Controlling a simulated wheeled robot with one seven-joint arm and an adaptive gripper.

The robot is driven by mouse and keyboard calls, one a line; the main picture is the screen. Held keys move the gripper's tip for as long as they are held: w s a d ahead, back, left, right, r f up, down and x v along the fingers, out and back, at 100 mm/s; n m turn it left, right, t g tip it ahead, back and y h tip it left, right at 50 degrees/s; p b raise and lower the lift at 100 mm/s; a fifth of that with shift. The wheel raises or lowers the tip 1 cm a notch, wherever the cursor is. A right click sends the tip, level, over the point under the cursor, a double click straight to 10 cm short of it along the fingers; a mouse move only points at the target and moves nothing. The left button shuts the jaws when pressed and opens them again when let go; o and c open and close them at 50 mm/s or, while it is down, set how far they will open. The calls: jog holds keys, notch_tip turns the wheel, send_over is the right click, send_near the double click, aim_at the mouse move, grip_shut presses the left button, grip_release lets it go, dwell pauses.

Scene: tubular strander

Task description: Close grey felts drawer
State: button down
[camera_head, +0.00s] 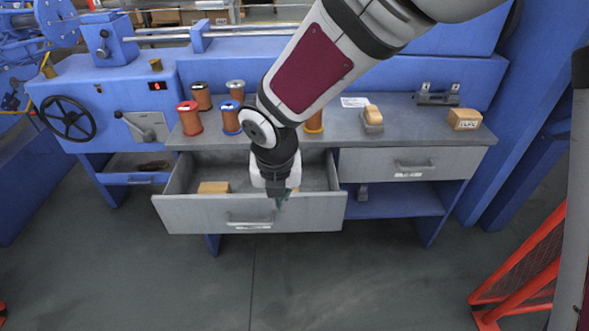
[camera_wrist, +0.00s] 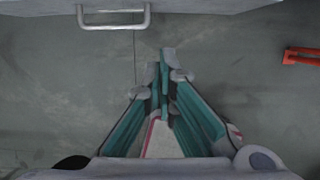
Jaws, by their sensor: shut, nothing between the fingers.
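A grey drawer (camera_head: 180,214) stands pulled out on the left side under the grey worktop, with a bar handle on its front. A tan block lies inside it. My gripper (camera_head: 278,200) is shut and empty, at the drawer front near the right of its handle in the head view; my arm hides part of the drawer. In the wrist view my gripper (camera_wrist: 165,55) points down over the floor, and the drawer handle (camera_wrist: 113,22) shows at the top left, apart from the fingers.
A second grey drawer (camera_head: 388,163) on the right is shut. Several copper spools, a brush (camera_head: 373,119) and a tan box (camera_head: 465,119) stand on the worktop (camera_head: 430,130). A red frame (camera_head: 530,265) stands at the right. The floor in front is clear.

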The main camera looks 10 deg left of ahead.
jog(key=w+a+f+b, duration=0.1)
jog(key=w+f+b, duration=0.3)
jog(key=w+f, duration=0.2)
jog(key=shift+a+f, duration=0.15)
jog(key=shift+f, duration=0.9)
jog(key=shift+w, duration=0.1)
